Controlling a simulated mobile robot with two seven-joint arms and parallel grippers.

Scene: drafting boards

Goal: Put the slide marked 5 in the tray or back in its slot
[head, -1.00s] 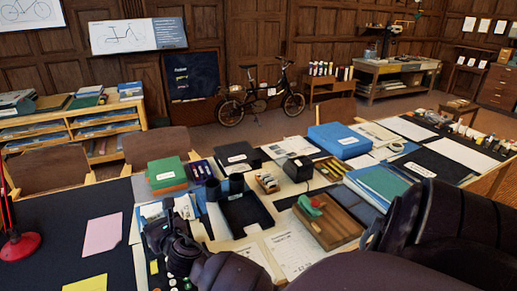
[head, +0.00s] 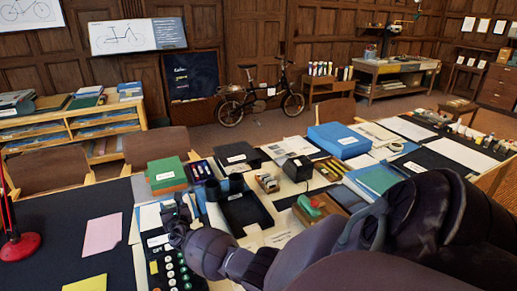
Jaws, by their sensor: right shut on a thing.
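My right gripper (head: 180,222) reaches in from the lower right to the left part of the desk, above the paper and the keypad. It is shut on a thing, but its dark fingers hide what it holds. I cannot make out a slide marked 5. A black open tray (head: 246,212) lies just right of the gripper, with a white label on its rim. A small wooden holder (head: 267,183) with upright pieces stands behind the tray; its marks are too small to read. My left gripper is not in view.
A black keypad (head: 172,270) with round keys lies in front of the gripper. A green box (head: 167,173) and a dark cup (head: 236,183) stand behind it. A wooden tray (head: 312,214) is partly hidden by my arm. The dark mat (head: 55,235) at left has clear room.

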